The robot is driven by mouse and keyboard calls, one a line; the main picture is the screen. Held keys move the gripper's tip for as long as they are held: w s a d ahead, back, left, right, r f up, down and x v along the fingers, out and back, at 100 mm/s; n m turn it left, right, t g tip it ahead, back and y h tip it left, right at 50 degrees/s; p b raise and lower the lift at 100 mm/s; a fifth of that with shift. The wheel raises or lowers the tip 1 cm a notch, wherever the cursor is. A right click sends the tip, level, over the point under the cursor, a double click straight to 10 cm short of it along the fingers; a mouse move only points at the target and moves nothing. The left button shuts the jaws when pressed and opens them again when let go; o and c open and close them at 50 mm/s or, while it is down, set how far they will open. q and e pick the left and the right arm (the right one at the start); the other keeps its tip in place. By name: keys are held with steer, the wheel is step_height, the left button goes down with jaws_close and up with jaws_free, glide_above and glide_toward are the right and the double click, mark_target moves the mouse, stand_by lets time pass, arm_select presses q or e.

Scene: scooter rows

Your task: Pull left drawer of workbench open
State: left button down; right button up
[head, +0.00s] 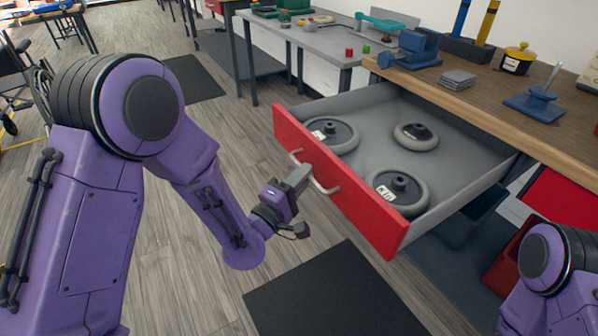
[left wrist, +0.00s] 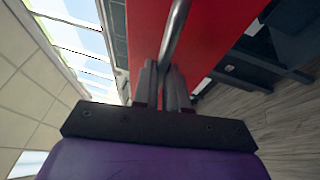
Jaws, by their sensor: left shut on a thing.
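The left drawer (head: 340,184) of the workbench (head: 480,103) has a red front and a grey inside, and stands pulled well out. Three grey wheels lie in it, one of them near the front right corner (head: 400,190). A silver bar handle (head: 322,187) is on the red front. My left gripper (head: 301,178) is at the handle, with its fingers shut on the bar. In the left wrist view the handle bar (left wrist: 176,35) runs between the two fingers (left wrist: 163,85), against the red front (left wrist: 215,40). My right gripper is out of view; only part of my right arm shows.
A blue vise (head: 415,48), a grey block stack (head: 457,79) and a yellow pot (head: 517,58) stand on the bench top. A second red drawer front (head: 560,195) is at the right. A dark mat (head: 335,295) lies on the floor below. A grey table (head: 325,40) stands behind.

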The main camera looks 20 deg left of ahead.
arm_select(q)
steer(key=shift+s+a, duration=0.1)
steer(key=shift+s, duration=0.15)
steer(key=c, duration=1.2)
jaws_free()
steer(key=p+v, duration=0.2)
steer(key=v, duration=0.8)
steer(key=shift+s+a+f, duration=0.1)
steer(key=shift+s, duration=0.15)
